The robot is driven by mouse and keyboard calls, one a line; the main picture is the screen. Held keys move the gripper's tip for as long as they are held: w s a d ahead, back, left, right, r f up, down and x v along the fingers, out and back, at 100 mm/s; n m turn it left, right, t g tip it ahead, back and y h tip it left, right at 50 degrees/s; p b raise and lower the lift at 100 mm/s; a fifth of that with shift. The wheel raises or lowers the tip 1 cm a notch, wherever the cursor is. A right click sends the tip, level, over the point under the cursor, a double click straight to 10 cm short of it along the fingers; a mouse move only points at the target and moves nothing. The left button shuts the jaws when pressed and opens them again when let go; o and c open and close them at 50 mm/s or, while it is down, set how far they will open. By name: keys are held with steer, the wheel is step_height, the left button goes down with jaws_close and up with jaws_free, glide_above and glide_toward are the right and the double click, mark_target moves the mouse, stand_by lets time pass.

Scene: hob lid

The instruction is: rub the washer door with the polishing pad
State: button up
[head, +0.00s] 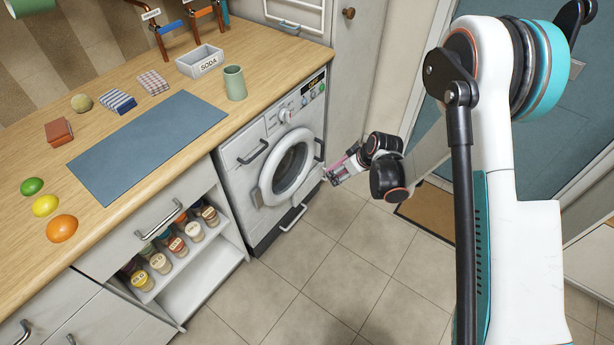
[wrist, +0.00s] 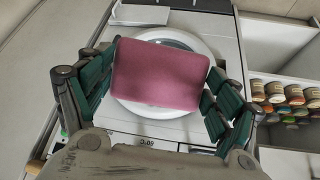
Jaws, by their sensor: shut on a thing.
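The washer (head: 255,150) stands under the worktop, with its round white-rimmed door (head: 287,167) closed. My gripper (head: 333,174) is to the right of the door in the head view, at about the door's height, and points toward the washer front. It is shut on the pink polishing pad (wrist: 158,75), which sits between the green-padded fingers in the wrist view. There the pad covers the middle of the door, whose white rim (wrist: 152,110) shows around it. In the head view the pad is small and partly hidden, and the fingertips look apart from the door.
An open shelf with several spice jars (head: 178,247) is left of the washer. On the worktop (head: 150,190) are a blue mat (head: 150,145), fruit, folded cloths, a SODA box (head: 200,62) and a green cup (head: 235,83). The tiled floor (head: 340,270) in front is clear.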

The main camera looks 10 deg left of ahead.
mark_target(297, 142)
steer(key=w+a+f+n+y+b, duration=0.1)
steer(key=w+a+f+y+b, duration=0.1)
steer(key=a, duration=0.7)
steer(key=w+a+f+n+t+y+b, duration=0.1)
steer(key=a+f+y, duration=0.4)
steer(key=a, duration=0.5)
steer(key=shift+w+f+n+t+y+b, duration=0.15)
steer(key=shift+w+n+t+y+b, duration=0.15)
steer(key=shift+w+n+y+b, duration=0.5)
steer(key=shift+w+a+m+h, duration=0.3)
steer(key=shift+w+a, duration=0.25)
steer(key=shift+a, duration=0.35)
steer(key=shift+w+d, duration=0.6)
steer(key=shift+w, duration=0.95)
steer(key=shift+w+d, duration=0.65)
steer(key=shift+w, duration=0.85)
steer(key=shift+w+d, duration=0.6)
steer(key=shift+w, duration=0.95)
steer(key=shift+a, duration=0.1)
steer(key=shift+s+a, duration=0.4)
steer(key=shift+s, duration=0.65)
steer(key=shift+s+a, duration=0.35)
steer(key=shift+s, duration=0.75)
steer(key=shift+s+a, duration=0.4)
steer(key=shift+s, duration=0.65)
steer(key=shift+s+a, duration=0.35)
steer(key=shift+s, duration=0.35)
steer(key=shift+s+a, duration=0.35)
steer(key=shift+s, duration=0.35)
